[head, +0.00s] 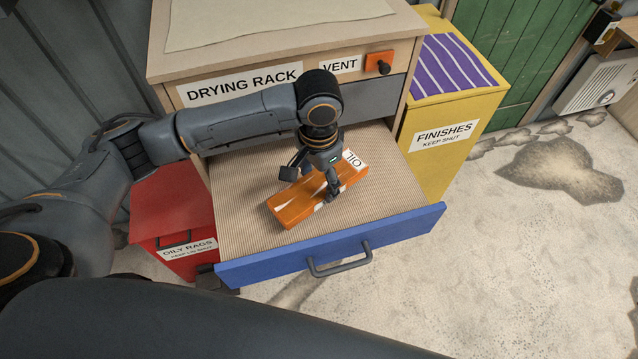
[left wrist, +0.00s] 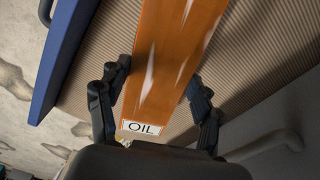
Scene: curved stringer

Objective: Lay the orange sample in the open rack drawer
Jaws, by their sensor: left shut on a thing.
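The orange sample (head: 292,211) is a flat orange block with pale streaks and a white label at one end. The label reads OIL in the left wrist view (left wrist: 143,127). My left gripper (head: 331,190) points down, shut on the sample across its width, with one finger on each side. The sample is inside the outline of the open rack drawer (head: 236,218), lying at a slant. It is at or just above the ribbed lining; I cannot tell whether it touches. The drawer has a blue front (head: 290,262) with a grey handle. My right gripper is out of view.
The drying rack cabinet (head: 190,68) stands behind the drawer, with an orange vent switch (head: 380,60). A red oily rags bin (head: 165,205) is at the left, and a yellow finishes cabinet (head: 440,165) at the right. The drawer lining around the sample is bare.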

